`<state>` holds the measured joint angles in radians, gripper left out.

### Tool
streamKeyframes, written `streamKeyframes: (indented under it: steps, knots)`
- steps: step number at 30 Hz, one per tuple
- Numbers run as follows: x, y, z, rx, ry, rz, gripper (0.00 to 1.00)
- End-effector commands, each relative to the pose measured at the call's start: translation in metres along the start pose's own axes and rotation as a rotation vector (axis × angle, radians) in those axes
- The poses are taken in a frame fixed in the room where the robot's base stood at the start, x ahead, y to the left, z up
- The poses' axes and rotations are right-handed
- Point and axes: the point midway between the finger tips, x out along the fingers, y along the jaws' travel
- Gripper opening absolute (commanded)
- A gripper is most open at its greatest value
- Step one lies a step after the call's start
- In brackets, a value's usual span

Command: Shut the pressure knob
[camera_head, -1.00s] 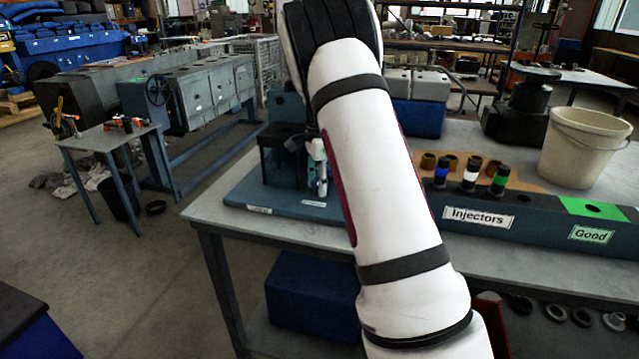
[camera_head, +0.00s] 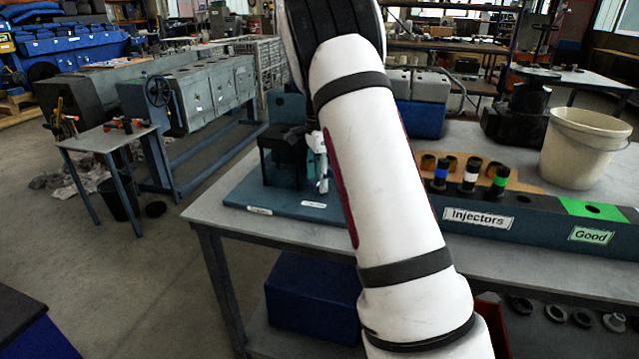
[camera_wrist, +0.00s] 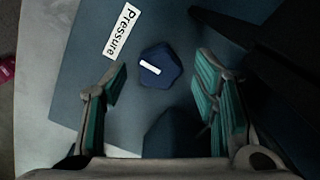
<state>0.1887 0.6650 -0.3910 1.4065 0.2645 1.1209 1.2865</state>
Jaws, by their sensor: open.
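The pressure knob (camera_wrist: 160,66) shows in the wrist view as a dark blue, many-sided knob with a white bar on its top. A white label reading "Pressure" (camera_wrist: 122,30) lies beside it, up and to the left. My gripper (camera_wrist: 162,82) is open, with one teal-padded finger on each side of the knob. I see a gap between the knob and both fingers, and the knob sits nearer the left finger.
The stand's blue base (camera_head: 250,194) rests on a grey workbench (camera_head: 205,212). To the right are a rack labelled "Injectors" (camera_head: 425,205), with several coloured injectors, and a cream bucket (camera_head: 580,150). A dark blue block (camera_wrist: 172,135) lies below the knob in the wrist view.

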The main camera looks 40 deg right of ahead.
Motion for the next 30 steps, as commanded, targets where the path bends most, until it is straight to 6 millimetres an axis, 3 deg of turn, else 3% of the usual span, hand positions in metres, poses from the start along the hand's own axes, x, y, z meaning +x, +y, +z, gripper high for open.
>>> streamKeyframes:
  steps: [9,15,30]
  knots:
    - [-0.065,-0.001,0.000,-0.001,0.001,-0.004,0.54]
    - [-0.091,-0.001,0.000,0.000,0.000,-0.002,0.54]
    - [-0.099,0.000,0.000,0.000,0.000,0.000,0.54]
